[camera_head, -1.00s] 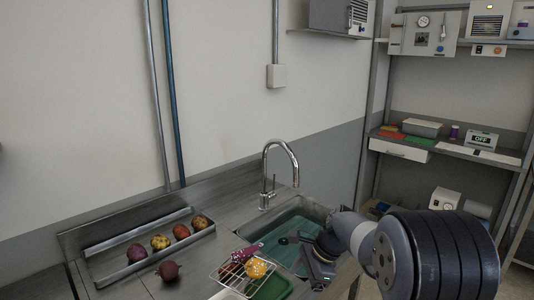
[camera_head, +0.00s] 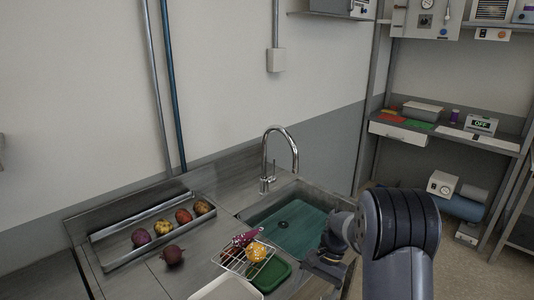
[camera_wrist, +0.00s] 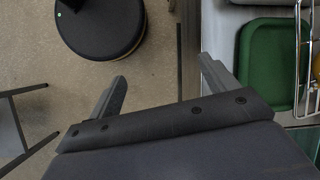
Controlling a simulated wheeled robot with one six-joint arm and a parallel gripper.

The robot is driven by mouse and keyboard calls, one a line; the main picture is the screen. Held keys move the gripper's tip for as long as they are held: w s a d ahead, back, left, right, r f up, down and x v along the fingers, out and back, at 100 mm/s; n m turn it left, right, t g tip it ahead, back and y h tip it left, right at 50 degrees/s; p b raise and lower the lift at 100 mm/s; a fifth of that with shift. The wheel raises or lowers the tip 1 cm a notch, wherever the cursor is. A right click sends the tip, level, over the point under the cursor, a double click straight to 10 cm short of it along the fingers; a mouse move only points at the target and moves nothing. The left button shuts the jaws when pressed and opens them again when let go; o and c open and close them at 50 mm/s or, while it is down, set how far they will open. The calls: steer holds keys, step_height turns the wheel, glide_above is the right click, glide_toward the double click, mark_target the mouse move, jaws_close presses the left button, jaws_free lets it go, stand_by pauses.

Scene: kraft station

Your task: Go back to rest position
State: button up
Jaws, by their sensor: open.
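My gripper (camera_wrist: 163,85) is open and empty in the wrist view, with its two fingers spread wide apart over the floor and the counter's edge. In the head view my gripper (camera_head: 318,268) is dark and partly hidden by my arm. It is at the front right corner of the sink, to the right of the green tray. No object lies between the fingers.
A sink (camera_head: 290,228) with a chrome faucet (camera_head: 280,150) is left of my arm. A wire rack (camera_head: 247,258) holds a yellow item, beside a green tray (camera_head: 270,276). A metal trough (camera_head: 160,238) holds several round vegetables. A shelf (camera_head: 450,140) stands at right.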

steer(key=shift+s+d+f+n+g+h+p, duration=0.3)
steer(key=shift+f+n, duration=0.25)
steer(key=shift+n, duration=0.3)
steer(key=shift+s+d+f+n+g+h+p, duration=0.1)
steer(key=shift+s+d+f+n+h+p, duration=0.15)
steer(key=shift+s+d+f+n, duration=0.45)
steer(key=shift+s+d+f+n+g+h+p, duration=0.1)
steer(key=shift+f+n+g+h+p, duration=0.2)
steer(key=shift+n, duration=0.75)
steer(key=shift+d, duration=0.1)
